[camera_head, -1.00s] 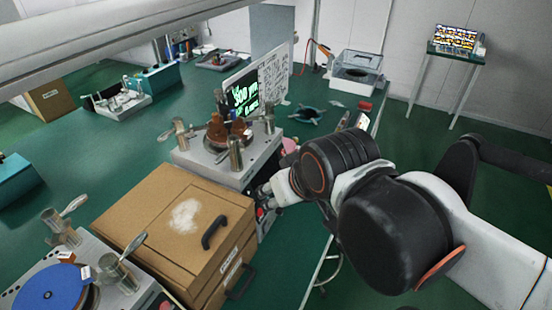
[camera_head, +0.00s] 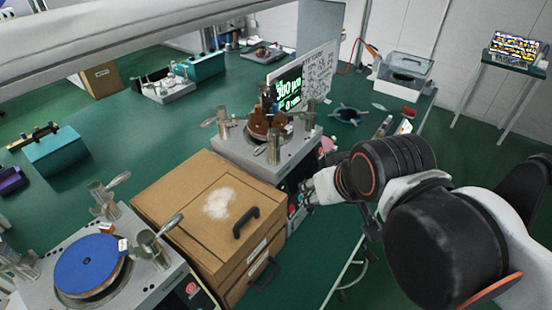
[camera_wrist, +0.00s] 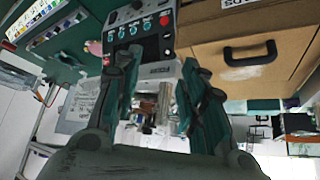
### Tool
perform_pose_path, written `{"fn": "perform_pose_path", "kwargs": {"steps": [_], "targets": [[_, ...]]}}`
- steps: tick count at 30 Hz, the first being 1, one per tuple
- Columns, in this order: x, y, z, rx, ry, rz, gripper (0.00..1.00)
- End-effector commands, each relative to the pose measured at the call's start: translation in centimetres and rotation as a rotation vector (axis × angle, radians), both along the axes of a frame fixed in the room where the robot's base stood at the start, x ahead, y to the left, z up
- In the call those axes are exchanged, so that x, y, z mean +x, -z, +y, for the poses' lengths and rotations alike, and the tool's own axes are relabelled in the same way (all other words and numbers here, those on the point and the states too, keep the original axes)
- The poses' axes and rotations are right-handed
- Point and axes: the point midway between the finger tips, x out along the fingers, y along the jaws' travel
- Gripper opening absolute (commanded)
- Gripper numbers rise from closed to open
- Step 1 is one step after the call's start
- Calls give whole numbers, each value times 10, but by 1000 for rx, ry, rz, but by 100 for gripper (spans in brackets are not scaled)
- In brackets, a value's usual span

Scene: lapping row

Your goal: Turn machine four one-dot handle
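A lapping machine (camera_head: 230,143) with brown weights on its plate stands beyond a wooden drawer box. Its front faces my gripper (camera_head: 307,190). In the wrist view, a dark control panel (camera_wrist: 143,32) with red buttons and several small pale-marked knobs (camera_wrist: 122,30) lies just beyond the fingertips. My gripper (camera_wrist: 160,65) has its two dark fingers apart, with nothing seen between them but the panel's lower part and background. I cannot tell whether the fingers touch the panel. No machine number or one-dot mark is readable, so I cannot tell which handle is the one-dot one.
The wooden drawer box (camera_head: 185,205), with black pulls, stands beside the machine; one pull (camera_wrist: 250,52) is close in the wrist view. A second machine with a blue disc (camera_head: 88,262) is at the near left. A clear-lidded box (camera_head: 403,72) stands at the back right.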

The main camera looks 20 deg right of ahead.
Motion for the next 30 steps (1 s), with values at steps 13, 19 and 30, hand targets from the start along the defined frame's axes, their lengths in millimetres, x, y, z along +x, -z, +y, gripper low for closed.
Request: {"fn": "perform_pose_path", "kwargs": {"steps": [13,19,30], "targets": [[63,-95,26,256,331,213,34],[103,-131,44,367,547,344,34],[143,-150,66,449,798,482,34]]}}
